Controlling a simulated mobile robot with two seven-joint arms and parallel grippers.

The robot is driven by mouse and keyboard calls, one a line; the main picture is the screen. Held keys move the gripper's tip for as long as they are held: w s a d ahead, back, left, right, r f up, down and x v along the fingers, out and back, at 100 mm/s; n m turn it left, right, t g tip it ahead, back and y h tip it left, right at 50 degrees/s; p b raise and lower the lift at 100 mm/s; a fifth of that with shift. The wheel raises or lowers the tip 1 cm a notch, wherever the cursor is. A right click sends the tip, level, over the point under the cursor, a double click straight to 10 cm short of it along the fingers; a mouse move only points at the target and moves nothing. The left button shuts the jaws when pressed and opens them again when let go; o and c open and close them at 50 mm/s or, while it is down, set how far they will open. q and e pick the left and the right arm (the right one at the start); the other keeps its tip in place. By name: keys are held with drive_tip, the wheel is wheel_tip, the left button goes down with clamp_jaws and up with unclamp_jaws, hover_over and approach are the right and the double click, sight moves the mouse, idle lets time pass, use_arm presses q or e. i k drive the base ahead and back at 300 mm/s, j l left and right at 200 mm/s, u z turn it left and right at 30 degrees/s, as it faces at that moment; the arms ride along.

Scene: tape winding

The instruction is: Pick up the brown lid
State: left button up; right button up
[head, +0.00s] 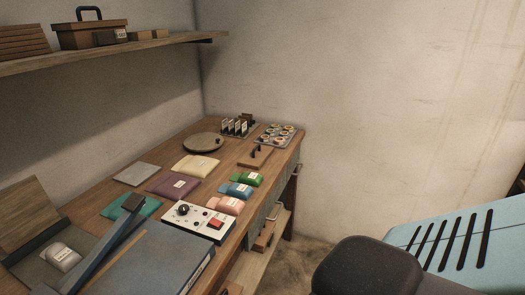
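A small flat brown wooden lid (252,160) with an upright black handle lies on the workbench, near its right edge toward the back. It sits just in front of the tray of small round parts (275,135). Neither of my grippers shows in the head view, so their state and their distance from the lid cannot be seen.
The workbench (233,151) holds a round brown disc (203,141), coloured packets, a white control box (198,221) and a blue-grey slab (146,262). A shelf (110,54) above carries a brown box (91,36) with a black handle. Floor is visible right of the bench.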

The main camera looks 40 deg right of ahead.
sight(255, 159)
drive_tip(key=i+l, duration=0.1)
drive_tip(key=l, duration=0.8)
drive_tip(key=i+l, duration=0.15)
drive_tip(key=l, duration=0.75)
drive_tip(key=i, duration=0.05)
